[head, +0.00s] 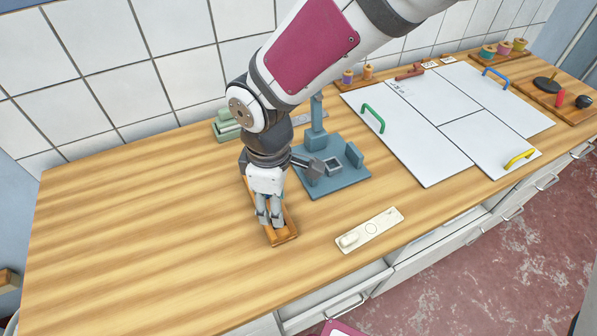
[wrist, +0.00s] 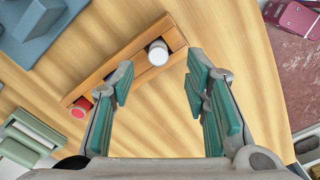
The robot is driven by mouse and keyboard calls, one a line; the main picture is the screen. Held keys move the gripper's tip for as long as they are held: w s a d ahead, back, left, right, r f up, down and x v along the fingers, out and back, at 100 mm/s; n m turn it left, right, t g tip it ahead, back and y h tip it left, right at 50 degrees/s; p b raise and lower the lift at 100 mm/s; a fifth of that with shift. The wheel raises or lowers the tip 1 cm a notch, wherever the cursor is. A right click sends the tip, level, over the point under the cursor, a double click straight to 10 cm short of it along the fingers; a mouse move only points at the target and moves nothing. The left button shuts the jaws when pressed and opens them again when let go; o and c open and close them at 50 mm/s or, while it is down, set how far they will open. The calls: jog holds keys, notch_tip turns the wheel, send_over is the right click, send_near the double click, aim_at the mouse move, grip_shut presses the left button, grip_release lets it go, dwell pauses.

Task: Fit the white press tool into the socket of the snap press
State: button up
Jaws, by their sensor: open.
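The white press tool (wrist: 158,52) stands in a wooden rack (wrist: 178,38), close to one end, with its round white top showing in the wrist view. My gripper (wrist: 160,76) is open, and the tool appears between and just beyond its fingertips, with no visible contact. In the head view my gripper (head: 269,222) points down over the rack (head: 284,236) and hides the tool. A red-topped tool (wrist: 80,108) is in the rack's other end. The blue-grey snap press (head: 345,180) stands right of the rack; I cannot make out its socket clearly.
A green item (head: 226,126) stands behind my arm. White panels with coloured handles (head: 430,150) cover the counter to the right. The wooden counter (head: 130,230) is clear on the left.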

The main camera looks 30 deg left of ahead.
notch_tip(320, 180, down, 5)
jog(key=shift+w+f+p, duration=0.1)
jog(key=shift+p, duration=0.3)
grip_shut()
